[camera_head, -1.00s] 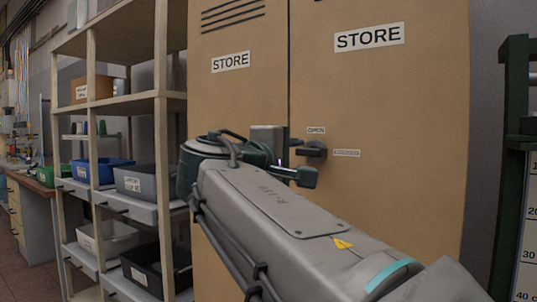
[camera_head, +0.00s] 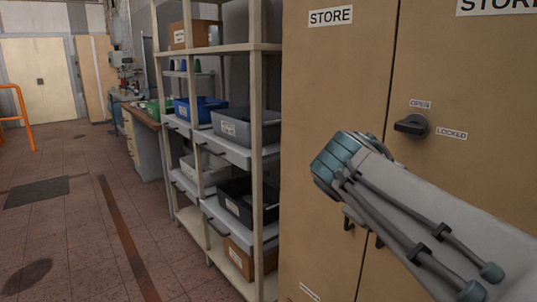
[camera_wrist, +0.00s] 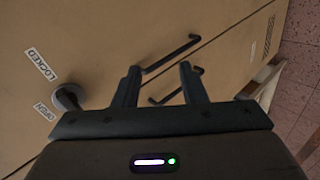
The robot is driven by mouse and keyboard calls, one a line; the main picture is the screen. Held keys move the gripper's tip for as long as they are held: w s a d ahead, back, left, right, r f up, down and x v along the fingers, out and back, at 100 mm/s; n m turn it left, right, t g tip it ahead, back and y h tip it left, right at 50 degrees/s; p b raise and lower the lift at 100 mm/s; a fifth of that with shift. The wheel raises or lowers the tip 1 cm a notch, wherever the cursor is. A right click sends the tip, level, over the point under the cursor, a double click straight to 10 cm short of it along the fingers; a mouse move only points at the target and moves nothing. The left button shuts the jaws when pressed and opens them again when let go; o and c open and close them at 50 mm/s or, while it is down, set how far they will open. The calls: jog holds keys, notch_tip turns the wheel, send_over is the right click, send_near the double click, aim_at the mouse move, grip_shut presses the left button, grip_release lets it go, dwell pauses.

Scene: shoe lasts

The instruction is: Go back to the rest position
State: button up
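The tan store cabinet (camera_head: 335,75) stands at the right in the head view, with both doors shut. Its dark turn knob (camera_head: 411,125) sits beside the OPEN and LOCKED labels, its grip lying roughly level. My arm reaches in from the right in front of the doors, and its fingers are hidden there. In the wrist view my gripper (camera_wrist: 160,80) is open and empty, its two fingers apart. The knob (camera_wrist: 70,97) is left of the fingers, not between them. Two dark door handles (camera_wrist: 173,53) show beyond the fingertips.
A shelf rack (camera_head: 258,110) with several bins stands left of the cabinet. A workbench (camera_head: 146,125) is behind it. The tiled floor (camera_head: 75,235) at left is open, with an orange rail (camera_head: 22,110) at the far left.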

jog(key=s+a+f+m+g+y+p, duration=0.2)
jog(key=s+a+f+m+y+p, duration=0.1)
jog(key=s+p, duration=0.3)
jog(key=s+a+f+m+g+y+p, duration=0.2)
jog(key=s+a+f+m+y+p, duration=0.1)
jog(key=s+a+y+p, duration=0.1)
jog(key=s+y+p, duration=0.1)
jog(key=s+p, duration=0.1)
jog(key=p, duration=0.1)
jog(key=shift+f+p, duration=0.2)
jog(key=shift+p, duration=0.2)
